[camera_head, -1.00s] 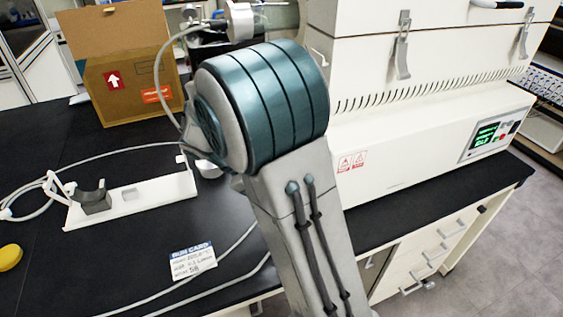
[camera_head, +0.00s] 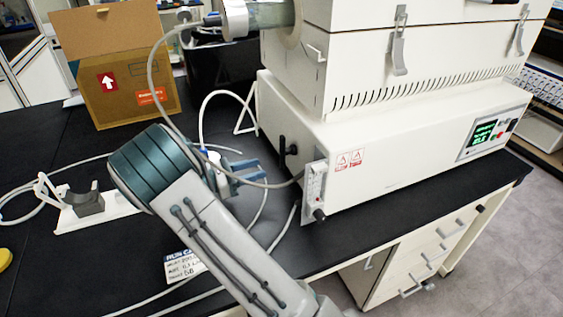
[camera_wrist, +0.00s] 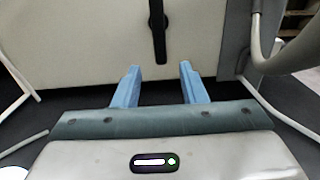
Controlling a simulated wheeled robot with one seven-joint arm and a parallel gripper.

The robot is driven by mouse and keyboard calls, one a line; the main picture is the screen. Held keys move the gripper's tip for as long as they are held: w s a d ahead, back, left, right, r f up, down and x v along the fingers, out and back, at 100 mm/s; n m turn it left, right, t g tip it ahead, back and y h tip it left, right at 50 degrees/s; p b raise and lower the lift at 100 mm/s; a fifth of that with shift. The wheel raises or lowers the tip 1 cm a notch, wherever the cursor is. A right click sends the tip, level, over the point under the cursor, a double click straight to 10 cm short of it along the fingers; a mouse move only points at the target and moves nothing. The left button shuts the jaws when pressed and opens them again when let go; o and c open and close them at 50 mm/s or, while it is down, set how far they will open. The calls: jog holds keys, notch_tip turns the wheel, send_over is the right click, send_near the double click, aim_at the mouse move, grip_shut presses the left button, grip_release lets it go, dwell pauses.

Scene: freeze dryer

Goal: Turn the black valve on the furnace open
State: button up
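The black valve (camera_head: 288,149) is on the left side face of the white furnace (camera_head: 400,150). In the wrist view the black valve (camera_wrist: 158,28) shows as an upright lever at the top centre, with its handle hanging down. My gripper (camera_head: 262,173) is low in front of that face, to the left of the valve in the head view. In the wrist view my gripper (camera_wrist: 160,68) has its two blue fingers apart, with nothing between them. The valve handle lines up with the gap between the fingers, just beyond the tips, and a gap appears to separate them.
A flow meter panel (camera_head: 314,182) with a small black knob stands at the furnace corner. Pale hoses and a grey tube (camera_wrist: 268,50) run close to my gripper. A cardboard box (camera_head: 130,92) and a white stand (camera_head: 100,222) are to the left on the black bench.

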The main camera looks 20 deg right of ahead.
aim_at(280, 162)
jog(key=d, duration=0.9)
grip_shut()
